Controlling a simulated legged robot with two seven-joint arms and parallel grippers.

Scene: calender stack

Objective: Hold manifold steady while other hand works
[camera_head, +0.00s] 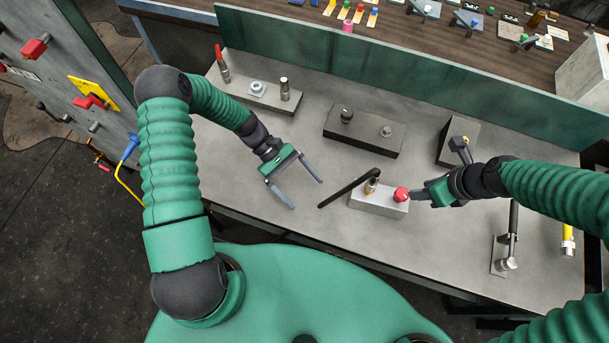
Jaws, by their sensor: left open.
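The small light-grey block (372,203), which looks like the manifold, sits on the grey bench. It carries a red round knob (401,194) at its right end and a brass fitting (372,184) with a long black lever (345,189) slanting down to the left. My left gripper (307,194) is open and empty, left of the block and apart from it, with its fingers pointing towards the lever. My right gripper (413,196) is at the right end of the block, close to the red knob. Its fingers are seen edge-on, so contact and opening are unclear.
Behind stand a dark block (362,132) with two knobs and a long grey block (250,95) with a red-handled valve (221,60). A black-handled lever (512,225) is at the right. A green panel (400,80) closes the bench's back.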

